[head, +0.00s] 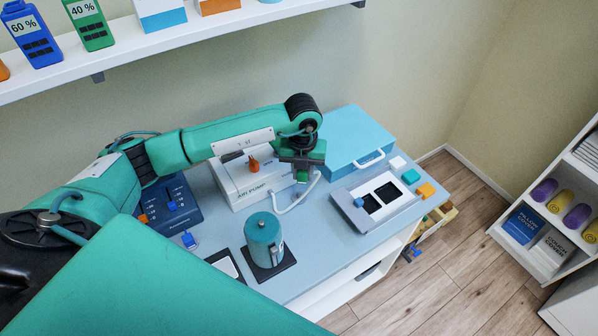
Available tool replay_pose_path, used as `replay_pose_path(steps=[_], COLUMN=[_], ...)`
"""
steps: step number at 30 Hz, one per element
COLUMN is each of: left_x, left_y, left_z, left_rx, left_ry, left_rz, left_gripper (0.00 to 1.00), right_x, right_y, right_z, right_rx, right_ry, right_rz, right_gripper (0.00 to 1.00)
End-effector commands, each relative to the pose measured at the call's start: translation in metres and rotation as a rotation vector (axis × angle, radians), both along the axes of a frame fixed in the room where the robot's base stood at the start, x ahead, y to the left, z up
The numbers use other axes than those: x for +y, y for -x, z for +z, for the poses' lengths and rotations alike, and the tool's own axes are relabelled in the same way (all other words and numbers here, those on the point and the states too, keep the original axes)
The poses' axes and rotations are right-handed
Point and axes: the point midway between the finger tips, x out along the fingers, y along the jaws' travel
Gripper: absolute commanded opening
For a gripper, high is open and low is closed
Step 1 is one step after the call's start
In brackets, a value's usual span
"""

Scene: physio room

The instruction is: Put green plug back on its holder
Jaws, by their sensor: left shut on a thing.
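My left gripper (302,167) reaches in over the table beside the air pump (247,188), pointing down. It is shut on the small green plug (302,176), of which only a little shows below the fingers. A pale hose (290,206) loops from the pump's front up to near the gripper; I cannot tell whether it joins the plug. The plug's holder cannot be made out for sure; the gripper and arm cover part of the pump. My right gripper is not in view.
A blue case (345,135) stands close behind and right of the gripper. A white tray with dark openings (345,205) lies to the right, with small blocks beyond it. A teal jug (263,240) stands in front. A dark blue panel (183,220) is at left.

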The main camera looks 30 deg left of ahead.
Motion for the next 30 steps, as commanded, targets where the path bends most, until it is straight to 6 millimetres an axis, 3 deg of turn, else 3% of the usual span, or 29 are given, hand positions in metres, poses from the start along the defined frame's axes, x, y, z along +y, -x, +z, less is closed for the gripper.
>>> replay_pose_path(steps=[6, 12, 23, 30], left_x=[0.007, 0.012, 0.013, 0.013], left_y=[-0.002, -0.004, -0.004, -0.004], left_z=[-0.011, -0.019, -0.029, -0.048], left_rx=[0.004, 0.002, 0.003, 0.004], left_ry=[-0.007, -0.009, -0.012, -0.012], left_rz=[0.367, 0.594, 0.677, 0.675], left_gripper=[0.12, 0.12, 0.12, 0.12], right_x=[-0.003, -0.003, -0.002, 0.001], right_y=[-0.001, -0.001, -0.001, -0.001], right_z=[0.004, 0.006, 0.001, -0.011], right_rx=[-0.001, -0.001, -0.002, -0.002], right_ry=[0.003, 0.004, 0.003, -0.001], right_rz=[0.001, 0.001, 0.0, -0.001], right_gripper=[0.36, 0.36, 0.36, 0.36])
